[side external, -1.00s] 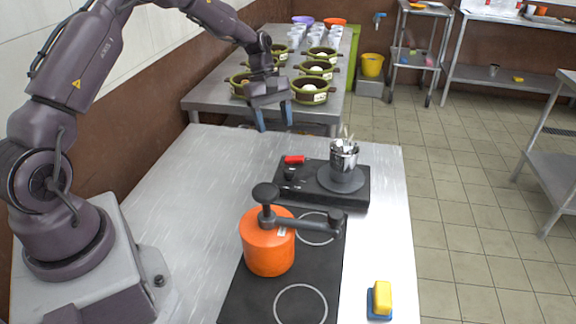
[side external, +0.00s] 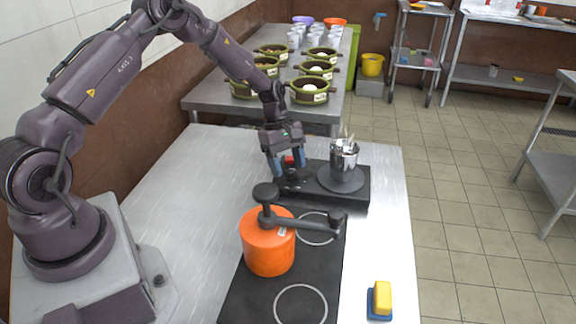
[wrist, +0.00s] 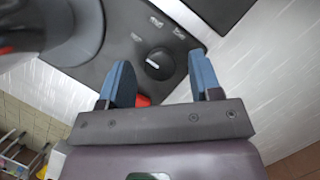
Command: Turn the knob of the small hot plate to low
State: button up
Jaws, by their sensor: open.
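The small hot plate (side external: 356,191) is a black slab with a round grey plate, on the metal table. Its round black knob (wrist: 159,64) shows in the wrist view, with a white pointer line toward the left of that picture. Small pale marks (wrist: 157,22) lie around the knob, too blurred to read. My gripper (side external: 288,172) is open and points down over the knob end of the hot plate. In the side view the fingers largely hide the knob.
A metal pot of utensils (side external: 344,158) stands on the round plate. A red item (side external: 289,160) is beside the fingers. An orange pressure cooker (side external: 267,248) with a long dark handle stands on the black cooktop (side external: 262,302) in front. The table's left side is clear.

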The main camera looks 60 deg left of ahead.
jog(key=shift+d+f, duration=0.15)
jog(key=shift+f, duration=0.2)
jog(key=c, duration=0.9)
